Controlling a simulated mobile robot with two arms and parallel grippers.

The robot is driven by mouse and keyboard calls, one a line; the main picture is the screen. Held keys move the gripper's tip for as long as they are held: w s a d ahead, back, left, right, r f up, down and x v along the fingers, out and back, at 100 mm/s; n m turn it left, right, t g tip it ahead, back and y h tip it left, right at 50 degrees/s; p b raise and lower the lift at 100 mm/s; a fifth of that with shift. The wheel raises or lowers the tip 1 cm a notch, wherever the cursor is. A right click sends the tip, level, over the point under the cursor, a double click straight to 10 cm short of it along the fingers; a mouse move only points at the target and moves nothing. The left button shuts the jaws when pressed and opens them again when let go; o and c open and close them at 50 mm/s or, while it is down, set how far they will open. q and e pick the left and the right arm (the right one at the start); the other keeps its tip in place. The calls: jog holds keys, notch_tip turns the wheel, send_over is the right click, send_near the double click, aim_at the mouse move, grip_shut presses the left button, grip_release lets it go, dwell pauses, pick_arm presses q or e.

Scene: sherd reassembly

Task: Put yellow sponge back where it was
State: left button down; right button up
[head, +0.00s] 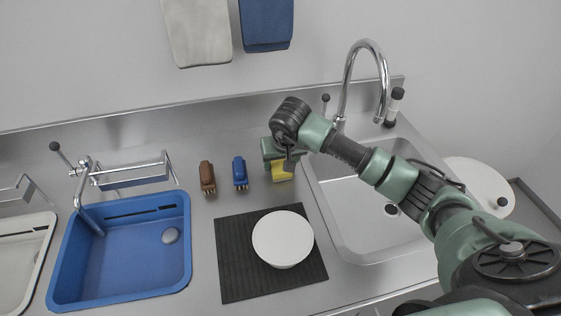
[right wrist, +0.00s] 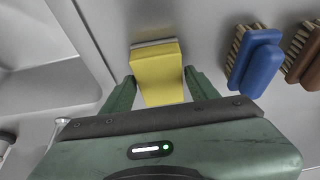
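The yellow sponge (head: 281,173) is on the steel counter, just left of the steel sink and right of the blue brush. My right gripper (head: 279,160) is down over it and partly hides it in the head view. In the right wrist view the sponge (right wrist: 157,75) is between the two green fingers (right wrist: 159,82), with a grey layer along its far edge. The fingers are spread on either side of it, with narrow gaps visible, so they look open. Whether either fingertip touches it is unclear. My left gripper is out of view.
A blue brush (head: 240,172) and a brown brush (head: 207,177) stand to the left. A white round dish (head: 283,239) sits on a black ribbed mat (head: 235,270) in front. A blue basin (head: 120,262) is at left; the steel sink (head: 355,215) with tall faucet (head: 384,85) is at right.

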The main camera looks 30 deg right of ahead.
jog(key=shift+o, duration=0.6)
jog(key=shift+r, duration=0.3)
jog(key=shift+s+r, duration=0.1)
jog(key=shift+r, duration=0.25)
jog(key=b+v, duration=0.1)
jog(key=v, duration=1)
